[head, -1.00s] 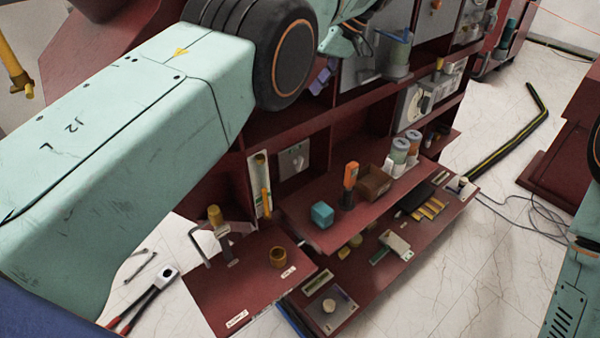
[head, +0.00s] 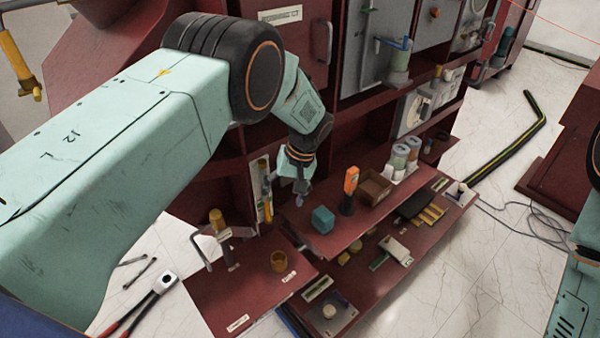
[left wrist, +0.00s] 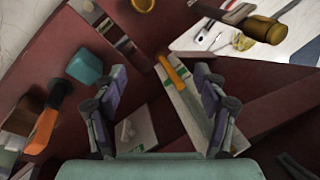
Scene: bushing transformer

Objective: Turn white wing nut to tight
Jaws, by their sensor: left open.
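My left gripper (head: 302,184) is in front of the red cabinet, beside the panel with the yellow handle. In the left wrist view its two fingers (left wrist: 160,74) are spread apart with nothing held between them. A pale plate (left wrist: 137,130) with a small whitish fitting (left wrist: 127,131) lies beyond and between the fingers, nearer the left one. This fitting may be the white wing nut, but it is too small and blurred to tell its shape or how far it is turned. In the head view my gripper and wrist hide that plate. My right gripper is out of view.
A yellow handle (head: 266,187) on a white strip stands left of the gripper. A teal cube (head: 323,218), an orange tool (head: 350,188) and a brown box (head: 374,187) sit on the shelf below right. A brass cup (head: 278,262) stands on the lower-left shelf.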

